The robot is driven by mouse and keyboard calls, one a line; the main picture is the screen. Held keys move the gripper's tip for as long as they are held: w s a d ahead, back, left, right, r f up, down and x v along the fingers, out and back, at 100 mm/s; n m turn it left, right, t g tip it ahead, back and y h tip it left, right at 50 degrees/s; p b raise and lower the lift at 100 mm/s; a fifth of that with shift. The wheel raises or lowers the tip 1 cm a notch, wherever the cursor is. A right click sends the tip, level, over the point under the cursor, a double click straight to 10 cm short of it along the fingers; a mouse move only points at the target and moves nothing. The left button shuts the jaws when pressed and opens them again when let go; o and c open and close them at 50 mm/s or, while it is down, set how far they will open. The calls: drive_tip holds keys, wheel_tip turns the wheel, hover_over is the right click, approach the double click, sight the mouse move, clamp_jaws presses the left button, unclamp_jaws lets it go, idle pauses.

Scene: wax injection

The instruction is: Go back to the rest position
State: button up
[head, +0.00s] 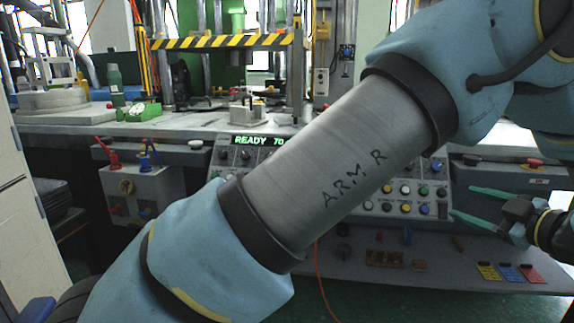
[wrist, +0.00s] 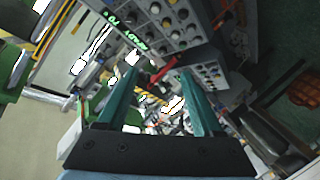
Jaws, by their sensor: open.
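My gripper (head: 462,201) is at the right of the head view, its two green fingers spread and pointing left in front of the machine's control panel (head: 430,192). In the wrist view my gripper (wrist: 158,74) shows both fingers apart with nothing held between them. The control panel also shows tilted in the wrist view (wrist: 160,25), beyond the fingertips. My arm crosses the middle of the head view and hides part of the panel. I cannot tell whether the fingers touch anything, but they look clear of the panel.
A grey box with red and blue levers (head: 142,190) stands left of the panel. A lower shelf (head: 345,272) carries small brown parts and yellow, blue and red tags (head: 508,272). A green bottle (head: 115,84) stands on the bench behind. A striped bar (head: 220,41) spans the press.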

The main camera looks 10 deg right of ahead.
drive_tip(key=w+a+r+m+g+h, duration=0.1)
drive_tip(key=w+a+r+m+h, duration=0.15)
drive_tip(key=w, duration=0.85)
drive_tip(key=w+a+r+m+g+h, duration=0.15)
drive_tip(key=w+a, duration=0.25)
drive_tip(key=w, duration=0.7)
drive_tip(key=w+a+f+m+g+h, duration=0.25)
drive_tip(key=w+a+m, duration=0.2)
drive_tip(key=a, duration=0.85)
drive_tip(key=s+a+f+g+y, duration=0.25)
drive_tip(key=s+a, duration=0.25)
drive_tip(key=a, duration=0.6)
drive_tip(key=s+a+f+m+g+y, duration=0.1)
drive_tip(key=s+a+f+g, duration=0.4)
drive_tip(key=a, duration=0.6)
drive_tip(key=s+a+f+g+y, duration=0.1)
drive_tip(key=s+a+f, duration=0.1)
drive_tip(key=s+a, duration=0.65)
wheel_tip(320, 180, up, 20)
drive_tip(key=w+a+p, duration=0.1)
drive_tip(key=a+p, duration=0.2)
drive_tip(key=p, duration=1.6)
drive_tip(key=shift+w+g+y+p, duration=0.3)
drive_tip(key=shift+g, duration=0.05)
drive_tip(key=shift+m, duration=0.25)
